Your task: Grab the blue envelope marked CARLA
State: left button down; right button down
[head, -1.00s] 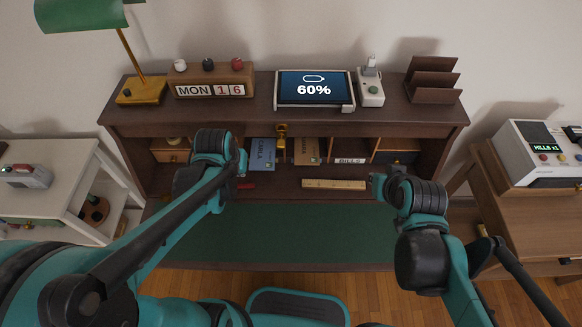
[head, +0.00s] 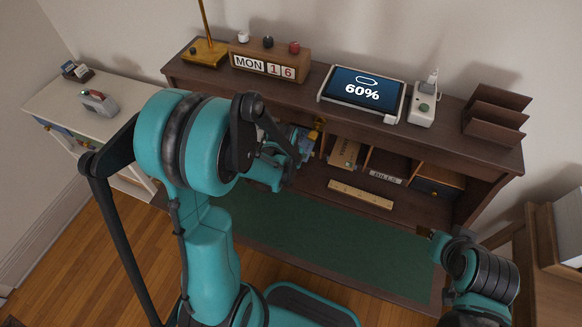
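The blue envelope (head: 307,136) stands in a pigeonhole of the desk hutch. Only a blue strip of it shows beside my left arm, and its CARLA lettering is hidden now. My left gripper (head: 294,158) is at the front of that pigeonhole, close to the envelope. My own arm links cover most of it, so I cannot tell whether its fingers are open or touch the envelope. My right gripper (head: 428,234) is low at the right front of the desk, away from the envelope. Its fingers are too small and hidden to read.
A tan envelope (head: 345,152) and a BILLS-labelled slot (head: 386,177) are to the right. A wooden ruler (head: 360,194) lies on the desk before the green mat (head: 350,245). The tablet (head: 362,89), calendar (head: 270,64) and letter rack (head: 495,116) stand on top.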

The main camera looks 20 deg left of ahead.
aim_at(308, 146)
pick_arm(q)
jog(key=x, duration=0.1)
jog(key=b+x, duration=0.1)
jog(key=x, duration=0.1)
jog(key=shift+w, duration=0.35)
jog(key=shift+w+a, duration=0.2)
jog(key=shift+w, duration=0.9)
jog(key=shift+w+r+b, duration=0.15)
jog(key=shift+w+b, duration=0.15)
jog(key=shift+w, duration=0.15)
jog(key=shift+w+a, duration=0.15)
jog(key=shift+w, duration=0.85)
jog(key=shift+s, duration=0.1)
